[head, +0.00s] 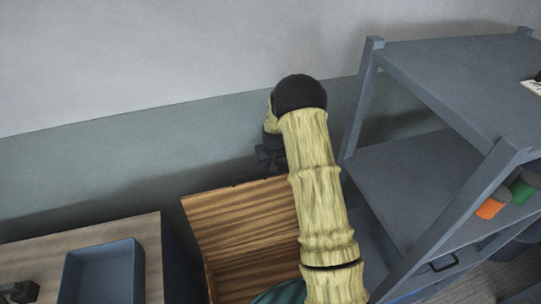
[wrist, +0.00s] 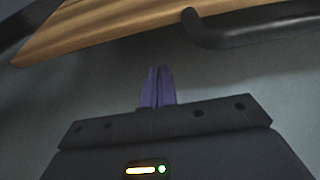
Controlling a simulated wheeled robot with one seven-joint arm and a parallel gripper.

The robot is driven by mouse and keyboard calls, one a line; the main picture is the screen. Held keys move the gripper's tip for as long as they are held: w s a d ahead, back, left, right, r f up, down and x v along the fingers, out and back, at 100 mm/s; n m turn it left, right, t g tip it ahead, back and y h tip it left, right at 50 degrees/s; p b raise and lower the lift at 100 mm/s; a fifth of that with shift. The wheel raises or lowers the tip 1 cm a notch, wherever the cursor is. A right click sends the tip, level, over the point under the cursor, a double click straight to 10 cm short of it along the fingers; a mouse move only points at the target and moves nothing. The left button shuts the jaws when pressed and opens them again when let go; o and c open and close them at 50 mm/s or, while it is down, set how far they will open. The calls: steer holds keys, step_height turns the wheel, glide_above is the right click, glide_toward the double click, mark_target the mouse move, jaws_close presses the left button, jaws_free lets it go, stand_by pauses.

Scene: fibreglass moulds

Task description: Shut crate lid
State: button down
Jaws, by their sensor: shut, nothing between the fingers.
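The wooden crate stands in the lower middle of the head view, with its striped lid (head: 238,218) raised and tilted up at the back. My pale yellow arm passes over the crate's right side and hides part of it. My gripper, a dark shape in the head view (head: 268,156), is beyond the lid's top edge, near the wall. In the wrist view its purple fingers (wrist: 156,88) are together and empty. A striped wooden panel, apparently the lid (wrist: 110,32), crosses the top of that view, apart from the fingertips.
A dark curved bar (wrist: 250,28) lies beside the wood in the wrist view. A grey shelf rack (head: 415,165) stands close on the right, holding orange and green cylinders. A table (head: 140,228) with a blue tray (head: 103,270) is at left. The wall is behind.

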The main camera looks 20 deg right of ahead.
steer(key=s+p, duration=0.2)
steer(key=s, duration=0.2)
steer(key=shift+s+f, duration=0.1)
steer(key=shift+s, duration=0.05)
stand_by(0.4)
